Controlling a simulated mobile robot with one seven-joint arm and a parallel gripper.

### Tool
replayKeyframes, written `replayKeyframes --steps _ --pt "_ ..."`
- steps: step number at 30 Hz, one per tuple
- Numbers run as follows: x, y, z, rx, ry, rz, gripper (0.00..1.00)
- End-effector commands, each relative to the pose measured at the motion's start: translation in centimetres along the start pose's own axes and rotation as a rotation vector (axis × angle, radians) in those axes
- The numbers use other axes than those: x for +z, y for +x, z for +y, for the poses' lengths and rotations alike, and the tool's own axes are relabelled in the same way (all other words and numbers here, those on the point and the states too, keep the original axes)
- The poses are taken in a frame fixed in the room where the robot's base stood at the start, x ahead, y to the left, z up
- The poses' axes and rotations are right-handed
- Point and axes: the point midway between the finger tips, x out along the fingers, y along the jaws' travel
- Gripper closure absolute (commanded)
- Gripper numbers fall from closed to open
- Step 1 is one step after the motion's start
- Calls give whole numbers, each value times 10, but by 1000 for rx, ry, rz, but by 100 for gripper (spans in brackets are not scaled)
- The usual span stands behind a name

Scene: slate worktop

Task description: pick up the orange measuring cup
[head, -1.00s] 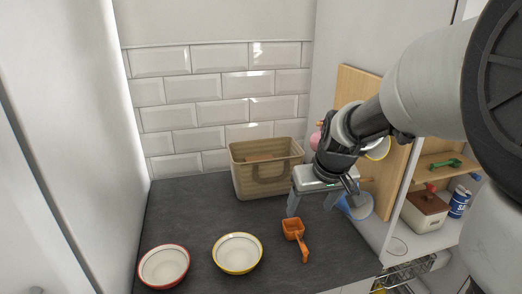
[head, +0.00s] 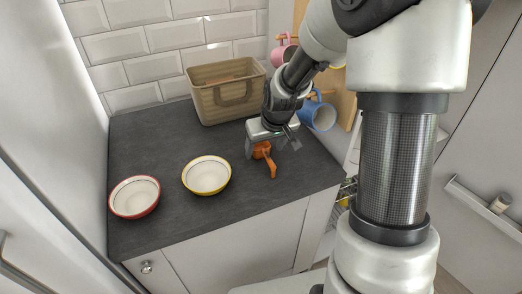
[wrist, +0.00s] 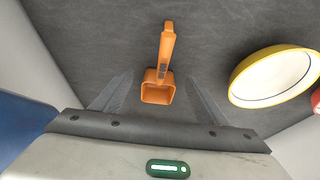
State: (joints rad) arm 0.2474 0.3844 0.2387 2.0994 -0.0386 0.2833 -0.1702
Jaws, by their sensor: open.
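The orange measuring cup (head: 264,154) lies on the slate worktop below my gripper, its handle pointing toward the front edge. In the wrist view the cup (wrist: 158,88) shows between my gripper's two spread fingers (wrist: 158,92), with its square bowl toward the gripper and its handle away. My gripper (head: 273,145) is open and empty, just above and around the bowl end. Part of the bowl is hidden by the gripper in the head view. I cannot tell the exact height of the fingers above the worktop.
A yellow-rimmed bowl (head: 207,175) and a red-rimmed bowl (head: 134,196) stand to the left. A tan basket (head: 226,96) is behind, against the tiled wall. A blue mug (head: 320,114) and a pink mug (head: 284,54) are at the right. The worktop's front middle is clear.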

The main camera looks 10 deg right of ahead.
Motion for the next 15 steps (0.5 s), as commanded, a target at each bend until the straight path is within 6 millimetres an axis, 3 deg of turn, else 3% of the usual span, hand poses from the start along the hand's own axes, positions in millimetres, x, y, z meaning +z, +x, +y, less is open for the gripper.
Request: replayKeyframes --steps 4,12,15 --pt "0 18 0 0 1 0 33" --pt "-1 20 0 1 1 2 33" --pt "-1 20 0 0 1 1 50"
